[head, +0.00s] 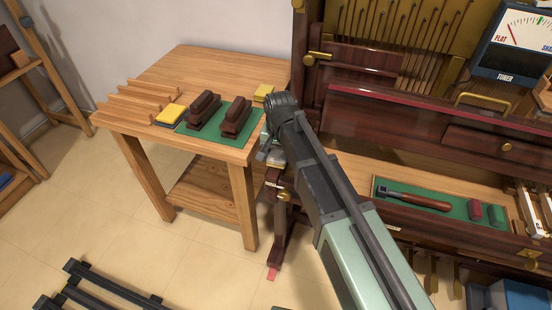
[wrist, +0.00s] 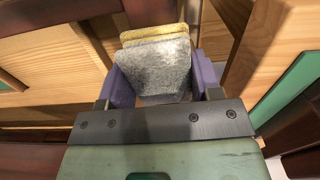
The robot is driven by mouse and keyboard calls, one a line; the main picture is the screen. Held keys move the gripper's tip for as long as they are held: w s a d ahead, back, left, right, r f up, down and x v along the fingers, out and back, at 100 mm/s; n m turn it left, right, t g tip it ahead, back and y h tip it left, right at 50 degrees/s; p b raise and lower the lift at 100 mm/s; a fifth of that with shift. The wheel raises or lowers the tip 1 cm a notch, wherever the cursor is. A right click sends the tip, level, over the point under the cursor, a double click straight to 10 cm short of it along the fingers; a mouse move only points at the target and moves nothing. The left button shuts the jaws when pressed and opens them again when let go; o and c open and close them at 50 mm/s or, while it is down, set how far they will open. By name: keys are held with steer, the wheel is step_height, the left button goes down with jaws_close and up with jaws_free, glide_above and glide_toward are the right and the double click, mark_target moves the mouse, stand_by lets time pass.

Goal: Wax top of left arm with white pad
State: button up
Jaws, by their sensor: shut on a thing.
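My gripper (wrist: 165,82), with purple fingers, is shut on a grey-white pad (wrist: 162,65) in the wrist view. A yellow layer or pad edge shows just beyond it; I cannot tell if it is part of the same pad. In the head view my gripper (head: 273,155) is mostly hidden behind my wrist, beside the right edge of the side table, at the left end of the piano. The piano's left arm is largely hidden by my arm; dark wood (head: 274,186) shows below the gripper. I cannot tell whether the pad touches it.
A hammer-like tool (head: 420,200) lies on the piano's green mat at right. A dark slatted frame (head: 105,290) is on the floor.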

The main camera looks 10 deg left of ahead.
mark_target(270, 172)
steer(key=shift+w+d, duration=0.25)
steer(key=shift+w, duration=1.65)
steer(key=shift+w+d, duration=0.2)
steer(key=shift+w, duration=1.75)
steer(key=shift+w+d, duration=0.25)
steer(key=shift+w, duration=1.65)
steer(key=shift+s, duration=0.1)
steer(key=shift+s+a, duration=0.35)
steer(key=shift+s, duration=2.8)
steer(key=shift+s+a, duration=0.35)
steer(key=shift+s, duration=2.85)
steer(key=shift+s+a, duration=0.35)
steer(key=shift+s, duration=2.8)
step_height(270, 172, up, 6)
steer(key=p, duration=0.6)
